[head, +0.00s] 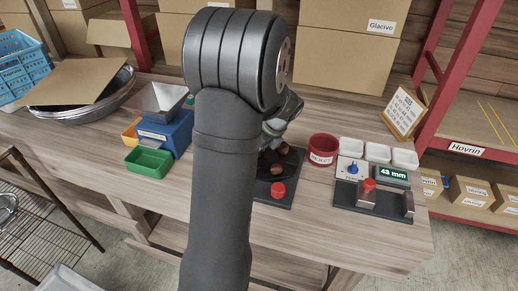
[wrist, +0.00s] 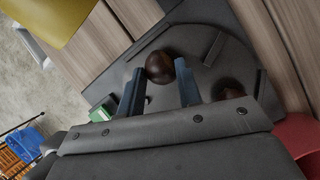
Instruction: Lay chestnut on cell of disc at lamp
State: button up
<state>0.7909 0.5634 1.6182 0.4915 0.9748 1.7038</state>
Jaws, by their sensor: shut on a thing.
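In the wrist view, my gripper (wrist: 159,74) is shut on a dark brown chestnut (wrist: 160,66), held between the two blue-grey fingertips. The dark grey disc (wrist: 205,45) with raised dividers lies just beyond the fingertips. I cannot tell whether the held chestnut touches it. A second chestnut (wrist: 229,88) sits to the right, partly hidden by the gripper body. In the head view, my arm hides the gripper and part of the dark disc (head: 264,170). Brown chestnuts (head: 277,169) show there. I cannot make out a lamp for certain.
A red knob (head: 278,189) stands at the front of the disc's base plate. To the right are a red reject cup (head: 323,150), white trays (head: 378,152) and a gauge reading 43 mm (head: 392,175). A green tray (head: 148,163) and a blue hopper unit (head: 176,133) stand left.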

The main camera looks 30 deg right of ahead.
jog(key=o, duration=0.9)
jog(key=shift+f, duration=0.15)
jog(key=shift+o, duration=0.2)
jog(key=v, duration=1.2)
jog(key=x, duration=1.2)
jog(key=shift+f, duration=0.1)
jog(key=shift+r, duration=2.15)
